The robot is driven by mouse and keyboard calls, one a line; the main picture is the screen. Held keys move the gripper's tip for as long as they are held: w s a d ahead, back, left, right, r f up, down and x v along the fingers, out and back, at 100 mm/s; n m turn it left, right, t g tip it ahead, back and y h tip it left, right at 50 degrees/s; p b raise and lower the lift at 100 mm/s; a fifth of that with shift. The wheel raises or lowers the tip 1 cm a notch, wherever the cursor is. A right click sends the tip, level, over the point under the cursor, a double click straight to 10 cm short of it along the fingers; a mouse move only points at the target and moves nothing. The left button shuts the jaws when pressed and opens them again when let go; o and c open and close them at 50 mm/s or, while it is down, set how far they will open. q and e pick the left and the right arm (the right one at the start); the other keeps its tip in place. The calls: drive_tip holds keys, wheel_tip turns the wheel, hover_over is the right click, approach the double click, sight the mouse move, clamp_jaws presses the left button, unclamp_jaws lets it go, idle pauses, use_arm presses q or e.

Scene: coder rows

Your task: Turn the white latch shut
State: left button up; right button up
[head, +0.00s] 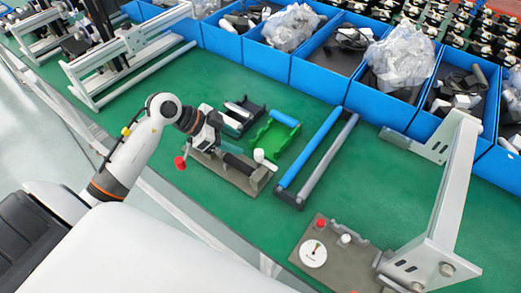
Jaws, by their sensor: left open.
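My left gripper (208,146) is over the left end of a brown-grey plate (240,182) on the green bench. It is open; its fingertips are small and partly hidden, so contact cannot be told. A red knob (180,163) shows at the left end. A second plate (318,231) at the lower right carries a round white dial (313,253), a red knob (320,224) and a small white knob (345,239). Which white piece is the latch cannot be told for sure.
A green holder (275,133) and a blue-and-grey bar frame (318,155) lie beside the plate. A tall white bracket (453,190) stands at the right. Blue bins (265,60) line the back. Green bench (385,185) is clear between frame and bracket.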

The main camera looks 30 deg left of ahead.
sight(259, 152)
use_arm(q)
drive_tip(key=x, duration=0.9)
drive_tip(key=shift+r+p, duration=0.1)
drive_tip(key=shift+p, duration=0.3)
drive_tip(key=shift+w+d+f, duration=0.2)
drive_tip(key=shift+d+f, duration=0.05)
drive_tip(key=c, duration=1)
